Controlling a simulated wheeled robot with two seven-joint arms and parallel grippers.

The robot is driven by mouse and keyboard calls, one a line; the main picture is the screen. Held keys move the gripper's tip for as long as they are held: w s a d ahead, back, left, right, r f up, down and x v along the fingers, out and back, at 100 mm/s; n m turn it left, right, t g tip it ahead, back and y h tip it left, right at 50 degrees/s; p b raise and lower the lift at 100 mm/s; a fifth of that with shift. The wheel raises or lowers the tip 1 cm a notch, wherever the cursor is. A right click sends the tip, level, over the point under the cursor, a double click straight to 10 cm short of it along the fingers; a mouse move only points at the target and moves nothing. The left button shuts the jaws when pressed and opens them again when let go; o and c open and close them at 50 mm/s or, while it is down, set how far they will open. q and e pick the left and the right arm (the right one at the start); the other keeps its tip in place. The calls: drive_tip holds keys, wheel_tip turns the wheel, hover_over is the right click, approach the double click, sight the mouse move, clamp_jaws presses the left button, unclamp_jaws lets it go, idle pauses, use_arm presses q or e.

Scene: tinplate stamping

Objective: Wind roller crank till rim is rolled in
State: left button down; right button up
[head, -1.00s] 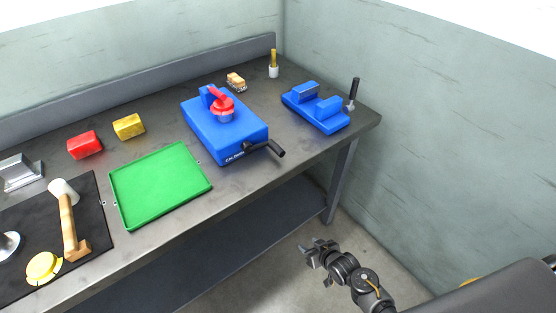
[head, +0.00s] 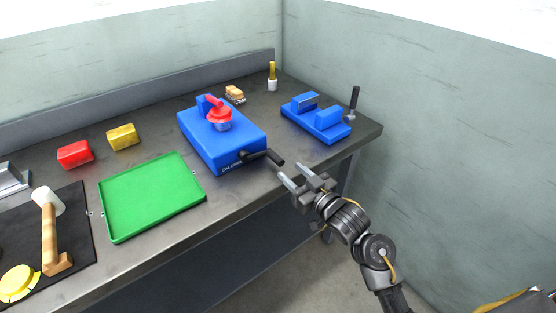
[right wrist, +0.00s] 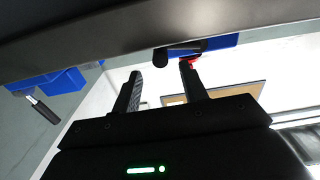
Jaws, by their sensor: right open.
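The blue roller machine (head: 228,146) stands on the bench with a red roller piece (head: 218,116) on top. Its black crank handle (head: 272,157) sticks out at the front right side, over the bench edge. The crank handle also shows in the right wrist view (right wrist: 176,54), ahead of the fingers. My right gripper (head: 301,175) is open and empty, just right of and slightly below the crank handle, apart from it. It also shows in the right wrist view (right wrist: 162,88). A rim being rolled cannot be made out. My left gripper is not in view.
A second blue device (head: 316,120) with a black-handled lever (head: 353,100) stands at the bench's right end. A green tray (head: 152,197), red block (head: 75,155), yellow block (head: 123,137) and mallet (head: 50,232) lie to the left. The bench (head: 240,195) front edge is close to my right gripper.

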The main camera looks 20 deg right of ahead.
sight(278, 160)
drive_tip(key=x, duration=0.6)
drive_tip(key=shift+w+a, duration=0.2)
drive_tip(key=shift+w, duration=0.35)
drive_tip(key=shift+c, duration=0.2)
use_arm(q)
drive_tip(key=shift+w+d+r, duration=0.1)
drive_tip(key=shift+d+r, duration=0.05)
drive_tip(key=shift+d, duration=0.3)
use_arm(e)
clamp_jaws()
